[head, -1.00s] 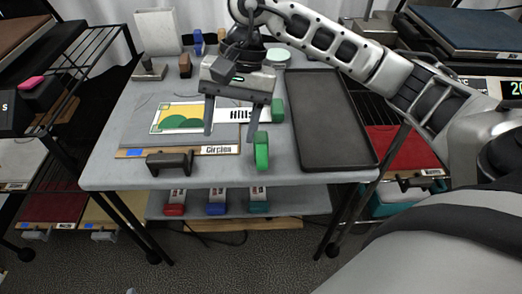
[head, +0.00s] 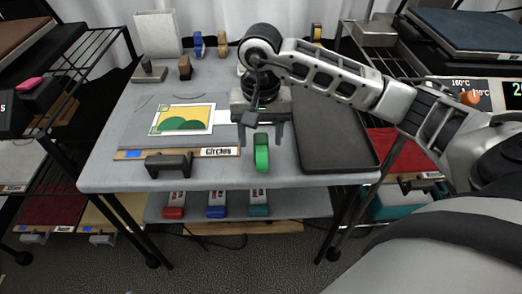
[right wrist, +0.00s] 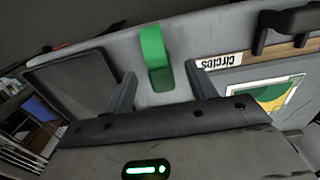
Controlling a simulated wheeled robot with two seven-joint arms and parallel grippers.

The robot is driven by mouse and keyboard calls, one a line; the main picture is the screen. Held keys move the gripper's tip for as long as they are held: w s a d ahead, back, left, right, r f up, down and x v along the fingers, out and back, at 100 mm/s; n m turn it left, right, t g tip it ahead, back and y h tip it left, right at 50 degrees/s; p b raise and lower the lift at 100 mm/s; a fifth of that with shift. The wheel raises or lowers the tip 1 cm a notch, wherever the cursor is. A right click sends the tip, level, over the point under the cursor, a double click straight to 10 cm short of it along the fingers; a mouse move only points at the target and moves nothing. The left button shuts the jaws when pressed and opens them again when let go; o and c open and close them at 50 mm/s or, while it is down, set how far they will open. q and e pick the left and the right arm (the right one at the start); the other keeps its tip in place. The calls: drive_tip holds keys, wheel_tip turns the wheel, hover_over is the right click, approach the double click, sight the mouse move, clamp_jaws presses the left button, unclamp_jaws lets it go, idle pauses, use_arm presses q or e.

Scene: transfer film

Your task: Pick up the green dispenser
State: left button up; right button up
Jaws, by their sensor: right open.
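The green dispenser (head: 261,152) stands near the front edge of the grey table, right of the "Circles" label. It also shows in the right wrist view (right wrist: 154,48), framed between the two fingertips. My right gripper (head: 265,143) is open, with its fingers pointing toward the dispenser, one on each side of it in the picture. In the right wrist view the gripper (right wrist: 160,70) holds nothing. Whether a finger touches the dispenser cannot be told. My left gripper is not in view.
A dark tray (head: 335,155) lies right of the dispenser. A dark handled block (head: 168,163) and a board with a green and yellow print (head: 184,119) lie to the left. Several small tools stand at the back. A lower shelf (head: 290,205) holds red, blue and teal items.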

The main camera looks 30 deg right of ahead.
sight(261, 141)
drive_tip(key=f, duration=0.4)
drive_tip(key=shift+w+d+f, duration=0.15)
drive_tip(key=shift+w+f, duration=0.05)
drive_tip(key=shift+f, duration=0.1)
drive_tip(key=shift+c, duration=0.3)
drive_tip(key=c, duration=1)
drive_tip(key=shift+c, duration=0.2)
drive_tip(key=shift+r, duration=0.15)
